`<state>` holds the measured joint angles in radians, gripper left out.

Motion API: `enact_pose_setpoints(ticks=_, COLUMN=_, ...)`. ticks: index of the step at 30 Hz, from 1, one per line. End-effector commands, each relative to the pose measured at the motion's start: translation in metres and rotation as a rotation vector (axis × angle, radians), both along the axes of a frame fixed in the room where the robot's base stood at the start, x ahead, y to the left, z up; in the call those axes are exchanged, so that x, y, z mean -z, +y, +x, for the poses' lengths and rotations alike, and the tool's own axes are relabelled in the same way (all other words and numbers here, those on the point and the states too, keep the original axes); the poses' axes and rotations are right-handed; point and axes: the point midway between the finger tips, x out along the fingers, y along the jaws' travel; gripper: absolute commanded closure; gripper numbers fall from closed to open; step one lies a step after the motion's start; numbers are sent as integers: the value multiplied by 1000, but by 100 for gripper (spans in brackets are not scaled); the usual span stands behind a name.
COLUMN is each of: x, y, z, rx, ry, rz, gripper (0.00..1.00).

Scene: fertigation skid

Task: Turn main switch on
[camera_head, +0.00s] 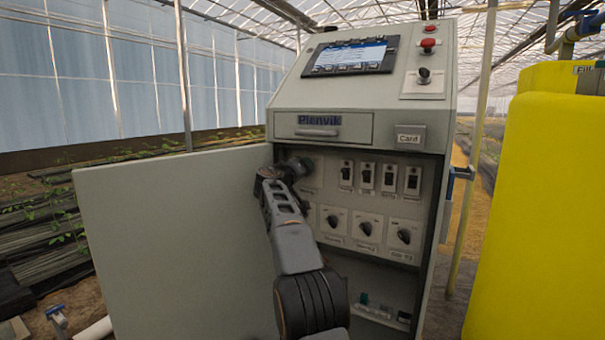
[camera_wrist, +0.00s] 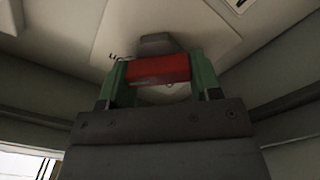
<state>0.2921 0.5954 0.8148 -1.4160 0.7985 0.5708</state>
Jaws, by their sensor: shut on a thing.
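The main switch appears as a red handle (camera_wrist: 158,70) on a pale plate (camera_wrist: 92,38) in the wrist view. The red handle lies crosswise, slightly tilted, between the two green fingertips of my gripper (camera_wrist: 160,77). The gripper is shut on it, with a fingertip at each end. A dark grey piece sits just behind the handle. In the head view my gripper (camera_head: 304,165) reaches into the upper left of the open cabinet (camera_head: 285,120), and my arm hides the switch there.
The open cabinet door (camera_head: 170,245) stands left of my arm. Several small black switches (camera_head: 366,176) and rotary knobs (camera_head: 365,228) sit to the right of my gripper. A drawer (camera_head: 325,128) is just above. A yellow tank (camera_head: 540,200) stands at the right.

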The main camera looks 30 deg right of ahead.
Motion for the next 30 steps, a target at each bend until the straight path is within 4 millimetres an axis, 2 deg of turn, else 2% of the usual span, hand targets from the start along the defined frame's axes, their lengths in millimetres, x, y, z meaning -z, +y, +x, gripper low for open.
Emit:
enact_pose_setpoints(ticks=1, x=6, y=2, z=3, rx=-3, ry=2, rz=10, gripper=66)
enact_pose_setpoints(ticks=13, x=6, y=2, z=3, rx=-3, ry=-1, rz=13, gripper=66)
enact_pose_setpoints(ticks=14, x=6, y=2, z=3, rx=-3, ry=-1, rz=13, gripper=39)
enact_pose_setpoints(ticks=21, x=4, y=-1, z=1, rx=0, ry=-3, rz=10, gripper=16)
enact_pose_setpoints(ticks=30, x=2, y=1, z=-2, rx=2, ry=-4, rz=6, gripper=16)
